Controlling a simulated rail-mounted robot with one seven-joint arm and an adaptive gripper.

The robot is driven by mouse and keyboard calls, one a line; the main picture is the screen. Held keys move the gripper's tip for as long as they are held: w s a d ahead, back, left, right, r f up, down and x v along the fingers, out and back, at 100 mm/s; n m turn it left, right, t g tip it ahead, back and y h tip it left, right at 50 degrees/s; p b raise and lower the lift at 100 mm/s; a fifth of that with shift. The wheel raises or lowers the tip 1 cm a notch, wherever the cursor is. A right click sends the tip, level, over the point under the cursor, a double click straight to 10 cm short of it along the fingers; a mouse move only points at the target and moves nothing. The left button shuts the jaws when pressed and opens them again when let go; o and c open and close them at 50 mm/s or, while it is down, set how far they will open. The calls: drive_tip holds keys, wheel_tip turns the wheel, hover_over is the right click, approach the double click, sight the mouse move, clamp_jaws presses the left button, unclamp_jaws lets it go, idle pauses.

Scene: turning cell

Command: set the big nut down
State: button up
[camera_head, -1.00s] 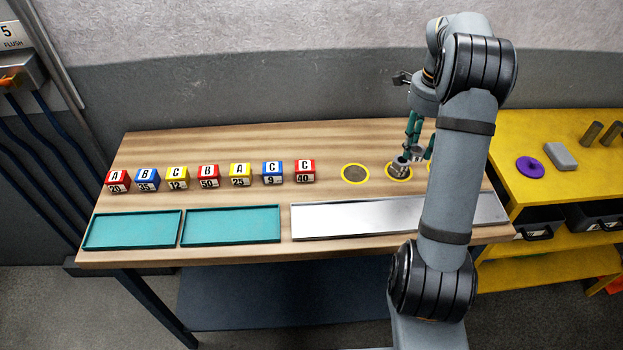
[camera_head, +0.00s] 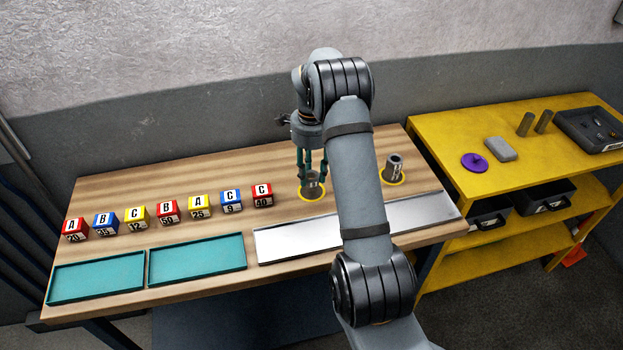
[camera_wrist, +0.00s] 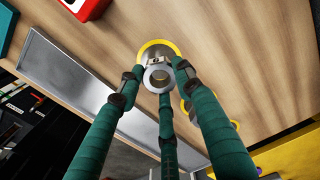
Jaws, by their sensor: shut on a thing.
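My gripper (camera_head: 312,176) has green fingers and is shut on the big nut (camera_head: 313,188), a short grey metal piece with a round hole. The nut is at the leftmost yellow-ringed spot (camera_head: 302,195), right of the blocks. In the wrist view the fingers close around the nut (camera_wrist: 158,78), and the yellow ring (camera_wrist: 143,50) shows beyond it. I cannot tell whether the nut touches the table. A taller grey hollow metal piece (camera_head: 394,165) stands upright on the right-hand ringed spot (camera_head: 402,181). My arm hides the table between these spots.
A row of lettered blocks (camera_head: 168,211) stands left on the wooden table (camera_head: 200,170). Two teal trays (camera_head: 197,259) and a long metal tray (camera_head: 298,239) lie along the front. A yellow bench (camera_head: 450,150) at right holds a purple disc (camera_head: 474,161) and other parts.

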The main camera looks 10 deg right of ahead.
sight(312, 176)
wheel_tip(312, 176, down, 3)
drive_tip(key=shift+f+p, duration=0.2)
drive_tip(key=shift+p, duration=0.35)
drive_tip(key=shift+f, duration=0.1)
drive_tip(key=shift+f, duration=0.1)
drive_tip(key=shift+f+b, duration=0.15)
drive_tip(key=shift+b, duration=0.2)
drive_tip(key=o, duration=1.3)
wheel_tip(312, 176, up, 12)
drive_tip(key=shift+r, duration=0.25)
